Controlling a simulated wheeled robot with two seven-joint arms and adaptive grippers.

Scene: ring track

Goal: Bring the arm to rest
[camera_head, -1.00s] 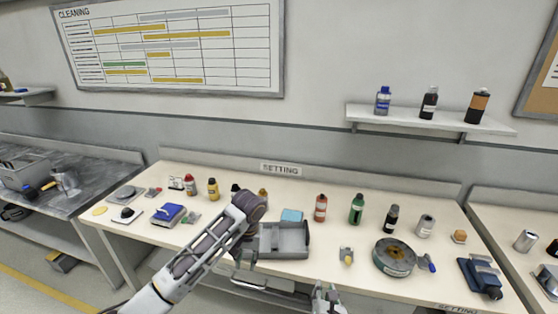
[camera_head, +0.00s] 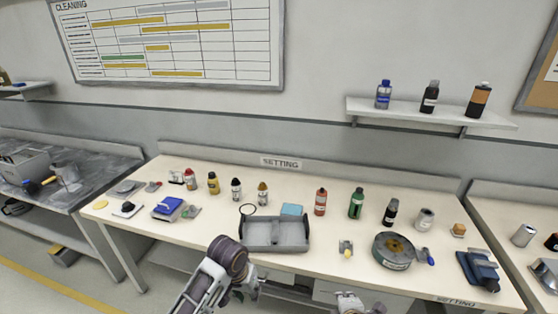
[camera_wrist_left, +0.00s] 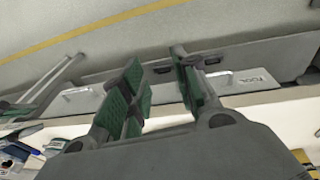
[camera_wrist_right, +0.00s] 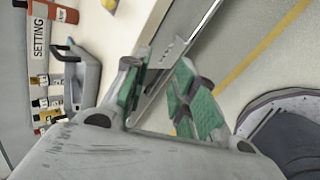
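My left arm is low at the front of the table in the head view, and its gripper (camera_head: 245,285) is partly hidden by the wrist. In the left wrist view the left gripper (camera_wrist_left: 160,88) has its green-padded fingers apart with nothing between them. My right gripper (camera_head: 352,302) shows at the bottom edge of the head view. In the right wrist view the right gripper (camera_wrist_right: 160,85) has its fingers apart and empty, in front of the table edge.
The bench (camera_head: 310,266) holds a grey tray (camera_head: 275,247), several bottles, a round tin (camera_head: 393,262) and a blue vise-like tool (camera_head: 478,270). A shelf (camera_head: 430,116) with bottles is on the wall. The floor (camera_head: 40,295) shows at left.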

